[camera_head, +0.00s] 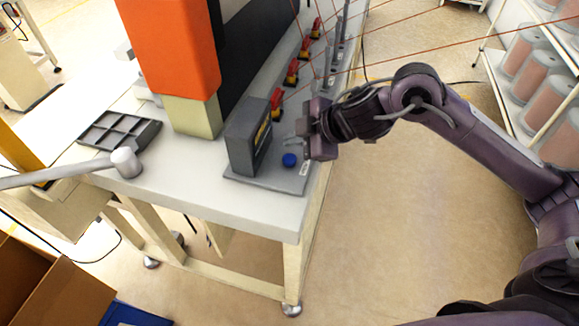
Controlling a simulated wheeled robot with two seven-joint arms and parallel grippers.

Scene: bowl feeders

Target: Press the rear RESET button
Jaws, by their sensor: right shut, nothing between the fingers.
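A round blue button (289,159) sits on a grey base plate (265,178) near the front right corner of the white table. Any lettering by it is too small to read, so I cannot confirm that it is the rear RESET button. A dark upright box (247,136) stands on the same plate, left of the button. My right gripper (301,142) is shut and empty. It is close to the button, just above and right of it in the picture; I cannot tell its height or any contact. My left gripper is not in view.
An orange machine column (172,50) stands left of the dark box. A grey compartment tray (118,131) and a white cylinder on a bar (126,163) are at left. Floor right of the table is clear.

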